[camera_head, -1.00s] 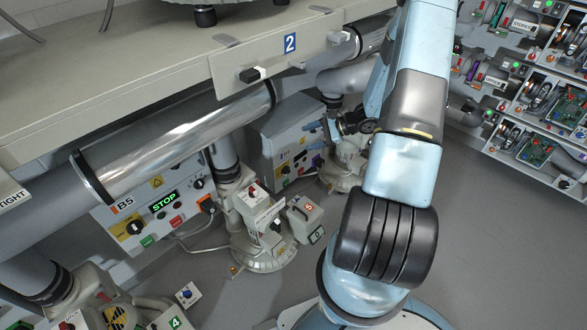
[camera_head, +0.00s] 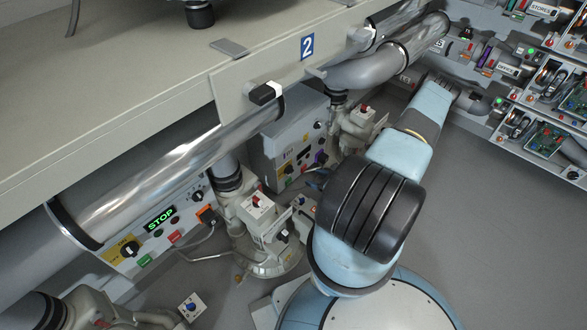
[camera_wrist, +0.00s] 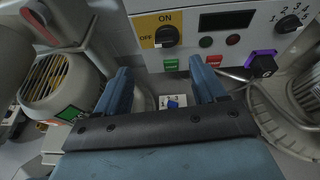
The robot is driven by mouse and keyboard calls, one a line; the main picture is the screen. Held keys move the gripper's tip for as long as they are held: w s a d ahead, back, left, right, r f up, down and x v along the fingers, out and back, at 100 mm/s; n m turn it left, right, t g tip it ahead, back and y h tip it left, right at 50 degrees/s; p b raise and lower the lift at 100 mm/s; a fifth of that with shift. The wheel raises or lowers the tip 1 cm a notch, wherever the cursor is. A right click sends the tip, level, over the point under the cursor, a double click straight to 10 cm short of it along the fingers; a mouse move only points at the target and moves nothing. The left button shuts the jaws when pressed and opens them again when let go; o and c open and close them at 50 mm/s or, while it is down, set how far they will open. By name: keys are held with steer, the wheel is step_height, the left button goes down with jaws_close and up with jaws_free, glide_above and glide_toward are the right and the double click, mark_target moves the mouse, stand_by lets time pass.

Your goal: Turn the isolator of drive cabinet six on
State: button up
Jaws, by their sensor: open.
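In the wrist view a pale cabinet front (camera_wrist: 215,58) faces me. Its isolator is a black rotary knob (camera_wrist: 167,37) on a yellow plate, with ON above and OFF at left. I cannot tell for sure which way the knob points. The display (camera_wrist: 226,20) beside it is dark. My gripper (camera_wrist: 161,78) is open and empty, its blue fingers below the isolator and apart from it. In the head view a cabinet with a purple plug (camera_head: 284,138) stands behind the lit one; its number is not readable. My arm hides part of the area around it.
A purple plug (camera_wrist: 262,64) and a numbered selector (camera_wrist: 288,24) sit right of the display. A ribbed grey motor (camera_wrist: 52,88) is at left. Overhead, a shiny pipe (camera_head: 170,180) and a bench edge marked 2 hang close. A neighbouring cabinet shows STOP (camera_head: 159,218).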

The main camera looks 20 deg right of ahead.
steer(key=f, duration=0.2)
steer(key=m, duration=0.1)
glide_toward(292, 172)
steer(key=shift+h, duration=0.4)
steer(key=x, duration=0.4)
steer(key=a+x, duration=0.1)
steer(key=x, duration=0.3)
steer(key=shift+s+r, duration=0.1)
steer(key=shift+r, duration=0.1)
steer(key=shift+c, duration=0.3)
steer(key=c, duration=0.9)
steer(key=shift+d, duration=0.2)
steer(key=shift+c, duration=0.5)
steer(key=shift+a, duration=0.1)
